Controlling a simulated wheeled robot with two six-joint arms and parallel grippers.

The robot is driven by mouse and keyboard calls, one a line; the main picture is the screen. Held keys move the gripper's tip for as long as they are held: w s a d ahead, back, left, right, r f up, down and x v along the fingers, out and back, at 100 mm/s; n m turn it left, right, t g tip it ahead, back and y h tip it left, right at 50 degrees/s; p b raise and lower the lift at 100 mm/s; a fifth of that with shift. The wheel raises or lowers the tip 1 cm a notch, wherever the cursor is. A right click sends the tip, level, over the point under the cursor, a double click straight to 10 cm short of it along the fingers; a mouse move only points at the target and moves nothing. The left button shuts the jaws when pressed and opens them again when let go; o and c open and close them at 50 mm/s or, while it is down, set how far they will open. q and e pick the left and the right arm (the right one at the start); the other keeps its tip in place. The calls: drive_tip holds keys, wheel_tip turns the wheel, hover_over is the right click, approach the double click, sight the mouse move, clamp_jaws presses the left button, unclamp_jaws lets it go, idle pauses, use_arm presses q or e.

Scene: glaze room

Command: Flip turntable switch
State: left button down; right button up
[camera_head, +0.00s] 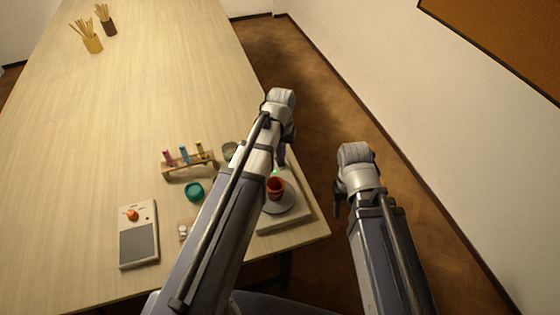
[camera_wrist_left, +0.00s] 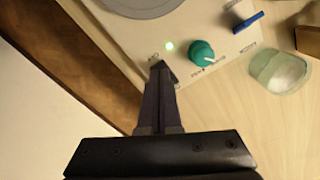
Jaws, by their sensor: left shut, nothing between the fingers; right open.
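The turntable (camera_head: 298,222) is a pale box at the table's right edge with a grey disc, and an orange-brown pot (camera_head: 275,184) stands on the disc. In the left wrist view its panel (camera_wrist_left: 132,40) carries a lit green light (camera_wrist_left: 169,45) and a teal knob (camera_wrist_left: 202,52). My left gripper (camera_head: 282,160) is shut and empty. Its fingertips (camera_wrist_left: 161,68) are at the panel's edge, beside the green light. I cannot make out the switch; the fingertips may cover it. Contact cannot be told. My right gripper (camera_head: 338,208) is open, beyond the table's right edge.
A rack (camera_head: 188,168) with coloured vials, a teal round item (camera_head: 194,191) and a grey device with an orange knob (camera_head: 138,248) stand left of my left arm. A glass jar (camera_wrist_left: 280,72) is near the panel. The far table is mostly clear.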

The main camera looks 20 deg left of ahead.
use_arm(q)
drive_tip(key=shift+f+b, duration=0.6)
drive_tip(key=shift+f, duration=0.05)
use_arm(e)
drive_tip(key=shift+f, duration=0.65)
use_arm(q)
drive_tip(key=shift+r, duration=0.1)
use_arm(e)
drive_tip(key=shift+r, duration=0.1)
use_arm(q)
wheel_tip(320, 180, up, 7)
drive_tip(key=p, duration=0.7)
use_arm(e)
wheel_tip(320, 180, up, 7)
